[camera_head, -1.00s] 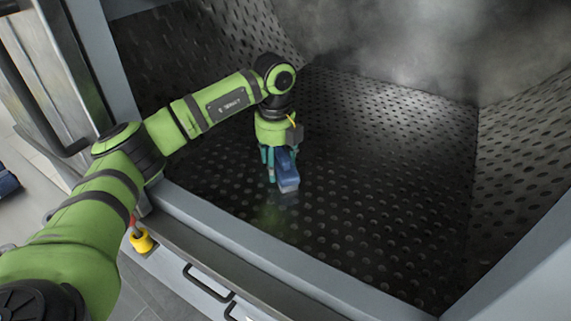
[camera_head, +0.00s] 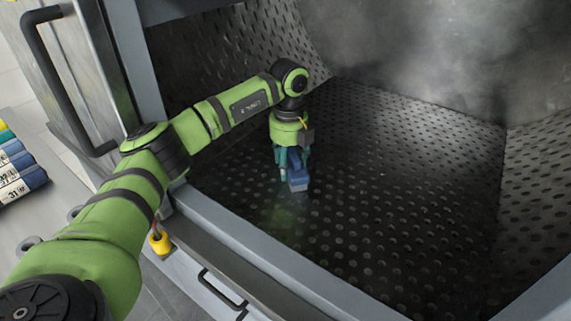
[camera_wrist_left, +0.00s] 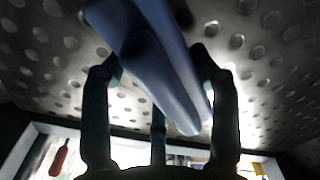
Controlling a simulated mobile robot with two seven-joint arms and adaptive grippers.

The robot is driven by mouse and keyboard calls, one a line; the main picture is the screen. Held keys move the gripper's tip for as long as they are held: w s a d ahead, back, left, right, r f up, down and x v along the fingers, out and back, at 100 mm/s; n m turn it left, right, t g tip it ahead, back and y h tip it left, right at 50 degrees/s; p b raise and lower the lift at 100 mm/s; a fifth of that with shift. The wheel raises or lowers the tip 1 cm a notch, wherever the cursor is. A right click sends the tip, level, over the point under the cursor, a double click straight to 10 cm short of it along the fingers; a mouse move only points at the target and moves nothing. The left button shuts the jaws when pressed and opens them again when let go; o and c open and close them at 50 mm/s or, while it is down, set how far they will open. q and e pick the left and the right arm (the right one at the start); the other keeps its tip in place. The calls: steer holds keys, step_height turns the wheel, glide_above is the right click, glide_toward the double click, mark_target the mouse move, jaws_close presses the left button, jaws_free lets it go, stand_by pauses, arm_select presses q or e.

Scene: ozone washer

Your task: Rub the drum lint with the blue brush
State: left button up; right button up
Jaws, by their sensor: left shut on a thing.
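My left gripper (camera_head: 293,168) reaches down into the drum of the washer and is shut on the blue brush (camera_head: 298,178). The brush hangs below the fingers, close to the perforated drum floor (camera_head: 390,215); I cannot tell whether it touches. In the left wrist view the blue brush (camera_wrist_left: 150,60) lies between the gripper's dark fingers (camera_wrist_left: 160,110), with perforated metal behind it. A faint greenish patch (camera_head: 284,213) shows on the floor just in front of the brush; I cannot tell whether it is the lint. My right gripper is not in view.
The drum's grey front rim (camera_head: 255,255) runs below my left arm. A yellow padlock (camera_head: 160,243) hangs outside it. The door with a dark handle (camera_head: 62,80) stands at the left. Blue numbered items (camera_head: 20,170) lie at the far left. Haze (camera_head: 430,45) fills the drum's back.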

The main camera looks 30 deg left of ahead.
mark_target(373, 213)
arm_select(q)
steer(key=shift+s+d+p, duration=0.15)
steer(key=shift+d+p, duration=0.2)
steer(key=shift+d, duration=1.15)
steer(key=shift+s+d+p, duration=0.1)
steer(key=shift+d+p, duration=0.2)
steer(key=shift+d, duration=1.15)
steer(key=shift+s+d, duration=0.1)
steer(key=shift+d, duration=1.65)
steer(key=shift+s+d+p, duration=0.2)
steer(key=shift+d+p, duration=0.15)
steer(key=shift+d, duration=2.5)
steer(key=shift+s+d, duration=0.15)
steer(key=shift+d, duration=1.75)
steer(key=shift+s+d, duration=0.15)
steer(key=shift+d, duration=1.75)
steer(key=shift+a, duration=0.1)
steer(key=shift+r+p, duration=1.35)
steer(key=shift+r, duration=1.7)
